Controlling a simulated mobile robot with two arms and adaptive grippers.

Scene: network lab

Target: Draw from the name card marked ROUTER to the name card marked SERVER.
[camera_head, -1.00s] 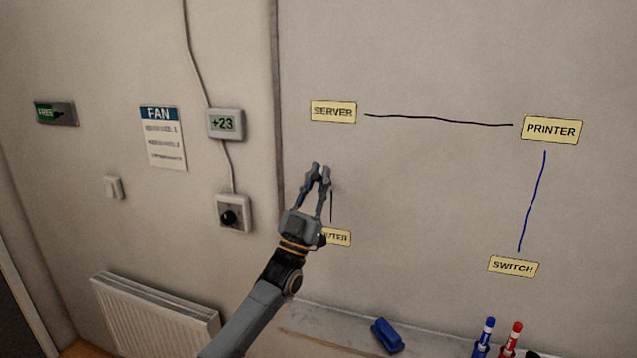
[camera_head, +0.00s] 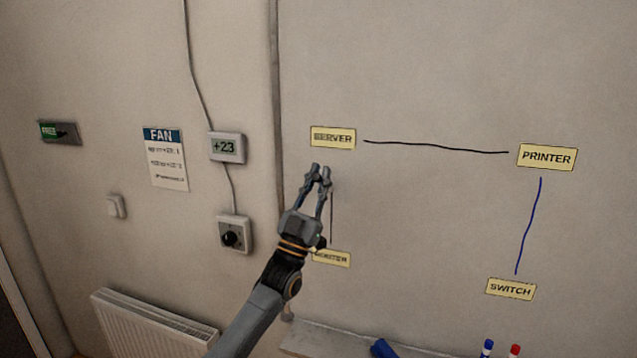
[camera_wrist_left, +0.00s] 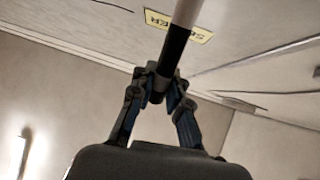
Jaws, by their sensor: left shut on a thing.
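The yellow SERVER card (camera_head: 333,138) is on the wall, just above my left gripper (camera_head: 320,172). The yellow ROUTER card (camera_head: 333,259) is below, partly covered by my gripper. A thin dark line (camera_head: 331,220) rises from just above the ROUTER card to beside my fingers, short of the SERVER card. My left gripper, seen also in the left wrist view (camera_wrist_left: 162,85), is shut on a marker (camera_wrist_left: 176,48) with a white and black body. The SERVER card shows upside down behind the marker there. The marker's tip is hidden. My right gripper is not in view.
A black line (camera_head: 436,147) joins SERVER and the PRINTER card (camera_head: 547,157). A blue line (camera_head: 529,226) joins PRINTER and the SWITCH card (camera_head: 510,289). A ledge (camera_head: 330,342) below holds a blue eraser-like block (camera_head: 383,348) and markers. A vertical conduit (camera_head: 276,120) runs left of the cards.

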